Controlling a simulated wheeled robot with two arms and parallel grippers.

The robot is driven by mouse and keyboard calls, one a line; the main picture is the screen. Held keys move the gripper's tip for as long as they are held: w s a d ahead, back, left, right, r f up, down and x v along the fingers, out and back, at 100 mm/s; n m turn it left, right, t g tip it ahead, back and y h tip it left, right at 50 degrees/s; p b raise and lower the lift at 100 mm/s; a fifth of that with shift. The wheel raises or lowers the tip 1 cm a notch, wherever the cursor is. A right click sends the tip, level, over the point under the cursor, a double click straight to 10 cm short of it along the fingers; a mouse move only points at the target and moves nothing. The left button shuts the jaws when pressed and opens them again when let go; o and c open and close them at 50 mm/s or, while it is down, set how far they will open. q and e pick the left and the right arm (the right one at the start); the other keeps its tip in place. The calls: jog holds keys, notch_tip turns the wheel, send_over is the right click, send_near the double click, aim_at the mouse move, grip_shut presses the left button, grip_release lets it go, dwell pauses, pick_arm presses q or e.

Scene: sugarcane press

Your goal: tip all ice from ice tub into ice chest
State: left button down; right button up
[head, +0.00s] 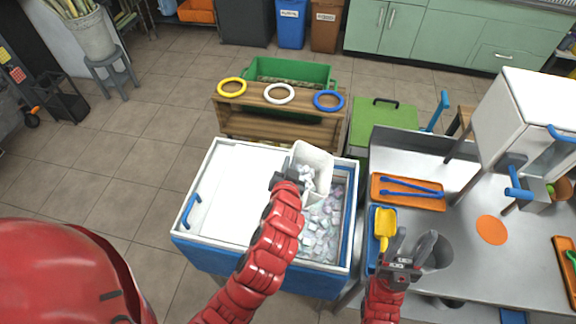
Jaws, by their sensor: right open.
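The ice chest (182,238) is a blue and white box in the middle of the view. A white lid panel (235,190) covers its left side, and its open right side holds many ice cubes (322,225). The white ice tub (313,156) is tilted over this open side, with ice cubes in its mouth. My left gripper (288,178) is at the tub's left wall and appears closed on it; the fingertips are partly hidden. My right gripper (410,250) is open above the metal counter, beside a grey cup, apart from the chest.
The metal counter (455,215) on the right holds an orange tray (408,204) with blue tongs, a yellow scoop (383,222) and a grey cup (436,256). A white press machine (520,115) stands there. A wooden rack (255,126) with coloured rings is behind the chest.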

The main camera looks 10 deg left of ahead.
pick_arm(q)
jog(key=shift+d+f+m+t+y+b, duration=0.35)
jog(key=shift+d+m+y+b, duration=0.4)
jog(key=shift+d+m+b, duration=0.6)
jog(key=shift+d+f+m+t+y+b, duration=0.2)
jog(key=shift+d+m+t+y+b, duration=0.4)
jog(key=shift+d+m+b, duration=0.8)
jog(key=shift+d+f+m+t+y+b, duration=0.25)
jog(key=shift+d+m+y+b, duration=0.7)
jog(key=shift+d+m, duration=0.7)
